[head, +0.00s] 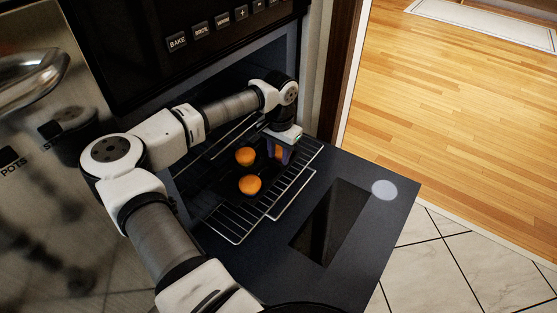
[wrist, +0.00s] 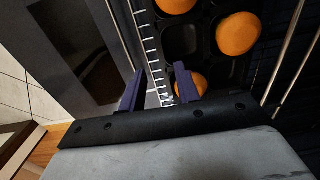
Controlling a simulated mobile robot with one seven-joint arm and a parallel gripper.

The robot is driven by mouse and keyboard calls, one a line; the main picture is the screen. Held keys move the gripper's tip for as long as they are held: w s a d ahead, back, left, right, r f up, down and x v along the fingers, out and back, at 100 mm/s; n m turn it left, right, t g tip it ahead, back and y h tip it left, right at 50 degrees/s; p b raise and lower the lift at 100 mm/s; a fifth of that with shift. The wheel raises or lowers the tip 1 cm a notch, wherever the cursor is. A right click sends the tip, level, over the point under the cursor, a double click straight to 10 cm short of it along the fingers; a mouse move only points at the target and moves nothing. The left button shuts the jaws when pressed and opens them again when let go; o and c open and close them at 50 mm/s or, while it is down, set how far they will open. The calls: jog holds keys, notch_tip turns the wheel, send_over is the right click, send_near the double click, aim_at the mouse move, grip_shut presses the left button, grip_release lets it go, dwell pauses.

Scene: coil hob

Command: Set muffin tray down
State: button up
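The dark muffin tray (head: 228,178) is on the wire oven rack, partly inside the oven, and holds orange muffins (head: 250,185). In the wrist view the tray (wrist: 207,45) shows empty cups and three muffins (wrist: 238,33). My gripper (head: 279,155) is over the tray's right edge in the head view, pointing down. In the wrist view the two purple fingers of my gripper (wrist: 159,88) stand apart. One is over the tray beside a muffin, the other is outside its edge. No grip on the tray shows; the fingertips' contact is unclear.
The wire rack (head: 237,238) is pulled out over the lowered oven door (head: 385,215). The oven opening is behind the tray, under the control panel (head: 215,22). A steel appliance front (head: 40,215) is at left. Open floor (head: 455,110) lies to the right.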

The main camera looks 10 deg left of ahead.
jog(key=shift+r+p, duration=0.4)
jog(key=shift+r, duration=1.4)
